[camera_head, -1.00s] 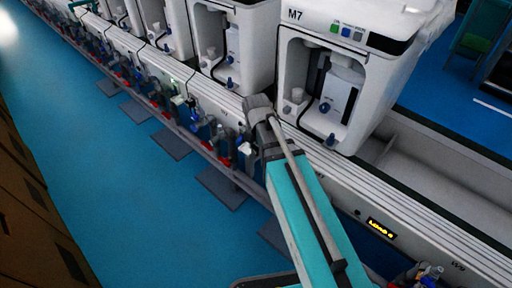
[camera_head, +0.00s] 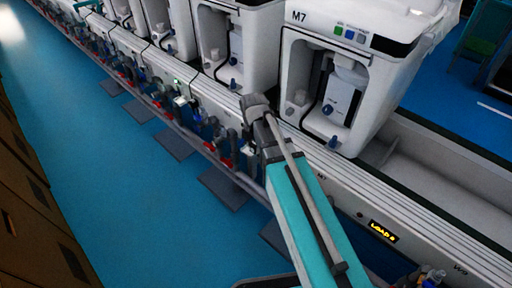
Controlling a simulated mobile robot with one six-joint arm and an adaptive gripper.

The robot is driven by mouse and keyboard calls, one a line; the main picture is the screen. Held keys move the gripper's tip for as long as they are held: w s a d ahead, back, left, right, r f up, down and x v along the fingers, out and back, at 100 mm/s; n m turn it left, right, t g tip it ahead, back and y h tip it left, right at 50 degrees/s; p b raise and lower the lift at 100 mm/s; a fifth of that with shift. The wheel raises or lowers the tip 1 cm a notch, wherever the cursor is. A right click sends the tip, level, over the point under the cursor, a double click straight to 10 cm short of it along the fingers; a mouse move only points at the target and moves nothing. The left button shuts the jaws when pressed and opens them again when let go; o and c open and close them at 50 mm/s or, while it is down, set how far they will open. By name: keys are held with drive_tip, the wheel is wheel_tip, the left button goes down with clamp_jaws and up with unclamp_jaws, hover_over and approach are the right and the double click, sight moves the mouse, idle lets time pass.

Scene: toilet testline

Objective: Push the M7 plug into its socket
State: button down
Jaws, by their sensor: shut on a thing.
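The M7 station is a white housing (camera_head: 345,65) marked M7, at the upper right of the head view. It has an open bay with blue knobs and a white container. My teal arm reaches up from the bottom, and its grey joint is in front of the rail just left of this housing. My gripper cannot be made out; the arm appears to cover it. I cannot pick out the M7 plug or its socket. A small white and dark part shows just left of my arm, below the rail, too small to identify.
A row of similar white stations (camera_head: 240,45) runs to the upper left. Below the ribbed rail (camera_head: 350,190) are pipes with red and blue fittings (camera_head: 222,145).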

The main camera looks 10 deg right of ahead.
drive_tip(key=shift+w+a, duration=0.75)
drive_tip(key=shift+w, duration=0.15)
drive_tip(key=shift+w+a, duration=0.7)
drive_tip(key=shift+w, duration=0.2)
drive_tip(key=shift+f, duration=0.2)
drive_tip(key=shift+s+d+f+b, duration=0.1)
drive_tip(key=shift+d+f+b, duration=0.45)
drive_tip(key=shift+f+b, duration=0.45)
drive_tip(key=shift+d+f+b, duration=0.55)
drive_tip(key=shift+f+b, duration=0.3)
drive_tip(key=shift+b, duration=0.15)
drive_tip(key=shift+d+f+b, duration=0.15)
drive_tip(key=shift+f+b, duration=0.15)
drive_tip(key=d+f+b, duration=0.3)
drive_tip(key=f+b, duration=0.3)
drive_tip(key=shift+s+d+f+b, duration=0.15)
drive_tip(key=shift+d+f+b, duration=0.2)
drive_tip(key=shift+d, duration=0.05)
idle(1.1)
drive_tip(key=shift+d+f+b, duration=0.2)
drive_tip(key=shift+f+b, duration=0.1)
drive_tip(key=shift+b, duration=0.05)
drive_tip(key=shift+d+f+b, duration=0.15)
drive_tip(key=shift+f+b, duration=0.15)
drive_tip(key=shift+f, duration=0.1)
